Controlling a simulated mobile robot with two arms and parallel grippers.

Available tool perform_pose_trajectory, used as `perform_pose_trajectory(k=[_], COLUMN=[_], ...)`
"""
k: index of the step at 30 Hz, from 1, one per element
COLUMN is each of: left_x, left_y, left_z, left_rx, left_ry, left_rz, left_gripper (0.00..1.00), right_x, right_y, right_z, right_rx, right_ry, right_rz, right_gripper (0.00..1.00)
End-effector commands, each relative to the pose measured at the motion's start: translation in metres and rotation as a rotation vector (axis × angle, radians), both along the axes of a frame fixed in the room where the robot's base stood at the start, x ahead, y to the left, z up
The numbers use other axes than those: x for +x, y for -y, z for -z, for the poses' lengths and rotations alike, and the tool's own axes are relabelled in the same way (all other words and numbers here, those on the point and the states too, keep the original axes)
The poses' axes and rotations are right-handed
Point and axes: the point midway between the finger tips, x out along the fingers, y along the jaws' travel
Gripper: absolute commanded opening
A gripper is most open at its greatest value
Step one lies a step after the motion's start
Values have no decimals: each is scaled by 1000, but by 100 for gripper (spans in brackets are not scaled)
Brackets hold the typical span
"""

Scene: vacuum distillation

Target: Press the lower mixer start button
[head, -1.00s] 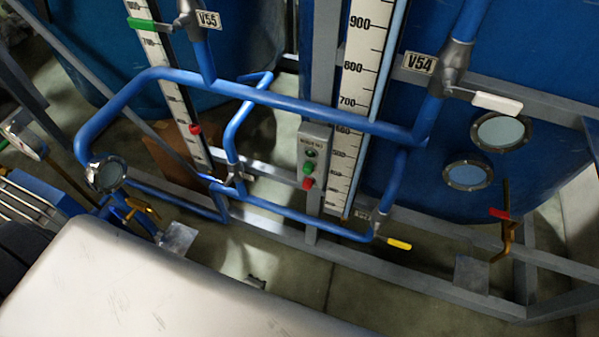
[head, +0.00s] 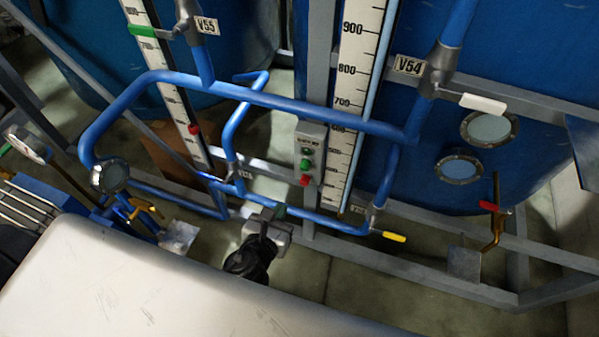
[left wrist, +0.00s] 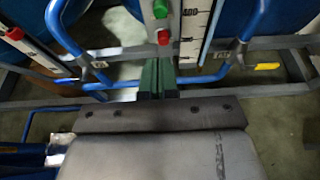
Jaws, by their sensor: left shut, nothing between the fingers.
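A grey control box (head: 311,146) is mounted on the frame post between the two tanks. It carries a green button (head: 306,163) with a red button (head: 304,180) below it. The left wrist view also shows the green button (left wrist: 160,9) at the top edge and the red button (left wrist: 164,37) under it. My left gripper (head: 280,211) is below and slightly left of the box in the head view, apart from it. Its green fingers (left wrist: 158,62) are together and empty, pointing toward the box just below the red button in the wrist view. My right gripper is not in view.
A blue pipe (head: 290,104) crosses in front of the tanks above the box. A lower pipe with a yellow-handled valve (head: 394,236) runs near the gripper. White level scales (head: 352,90) flank the box. Valve V54 has a white handle (head: 482,103) at right.

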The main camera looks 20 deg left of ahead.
Motion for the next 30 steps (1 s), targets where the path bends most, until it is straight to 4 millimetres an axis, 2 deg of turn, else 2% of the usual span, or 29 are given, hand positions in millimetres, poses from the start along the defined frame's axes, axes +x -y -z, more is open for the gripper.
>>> perform_pose_trajectory(k=[7, 21, 25, 30], left_x=[15, 105, 123, 134], left_y=[1, 4, 5, 5], left_z=[4, 29, 29, 31], left_rx=[-2, -5, -5, -4], left_ry=[1, 1, -1, -3], left_rz=[-1, -1, -1, 0], left_gripper=[0, 0, 0, 0], right_x=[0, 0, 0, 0], right_y=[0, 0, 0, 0], right_z=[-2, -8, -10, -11], right_rx=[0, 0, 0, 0], right_ry=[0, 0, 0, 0], right_rz=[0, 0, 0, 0], right_gripper=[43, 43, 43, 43])
